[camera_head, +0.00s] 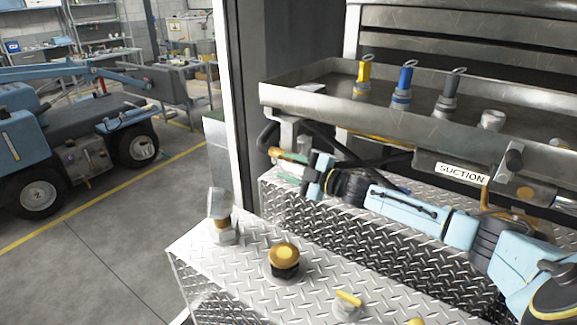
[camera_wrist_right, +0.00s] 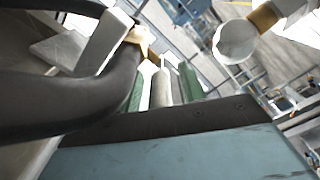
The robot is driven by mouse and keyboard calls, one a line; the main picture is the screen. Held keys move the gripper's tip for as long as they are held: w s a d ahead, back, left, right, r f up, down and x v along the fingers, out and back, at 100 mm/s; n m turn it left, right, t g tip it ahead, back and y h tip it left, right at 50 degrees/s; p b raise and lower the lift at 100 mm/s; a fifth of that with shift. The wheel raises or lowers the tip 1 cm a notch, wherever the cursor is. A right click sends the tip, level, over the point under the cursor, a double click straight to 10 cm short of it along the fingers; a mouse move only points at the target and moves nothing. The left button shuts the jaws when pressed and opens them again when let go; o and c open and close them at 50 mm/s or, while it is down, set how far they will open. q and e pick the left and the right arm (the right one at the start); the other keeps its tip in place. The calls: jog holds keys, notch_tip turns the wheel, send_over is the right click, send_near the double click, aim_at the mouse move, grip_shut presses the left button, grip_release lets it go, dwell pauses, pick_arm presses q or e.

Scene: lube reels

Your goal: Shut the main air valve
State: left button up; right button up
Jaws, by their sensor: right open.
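My right gripper (camera_head: 291,166) reaches in from the right, under the left end of the metal tray. Its green-padded fingers (camera_wrist_right: 162,80) are spread apart in the right wrist view. A pale narrow bar (camera_wrist_right: 160,90) shows between them; I cannot tell whether they touch it. A brass-coloured piece (camera_wrist_right: 140,39) lies just beyond the fingertips, beside a grey metal block (camera_wrist_right: 104,44). These look like part of the air valve, but I cannot confirm it. In the head view the gripper largely hides that spot. My left gripper is not in view.
A black hose (camera_head: 267,136) bends down close to the gripper and crosses the left of the wrist view (camera_wrist_right: 70,110). The metal tray (camera_head: 330,104) hangs above my arm. Below is a diamond-plate step (camera_head: 235,262) with a brass-capped fitting (camera_head: 284,256). A SUCTION label (camera_head: 462,173) is right.

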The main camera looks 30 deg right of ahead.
jog(key=shift+w+a, duration=0.15)
jog(key=shift+w, duration=0.2)
grip_shut()
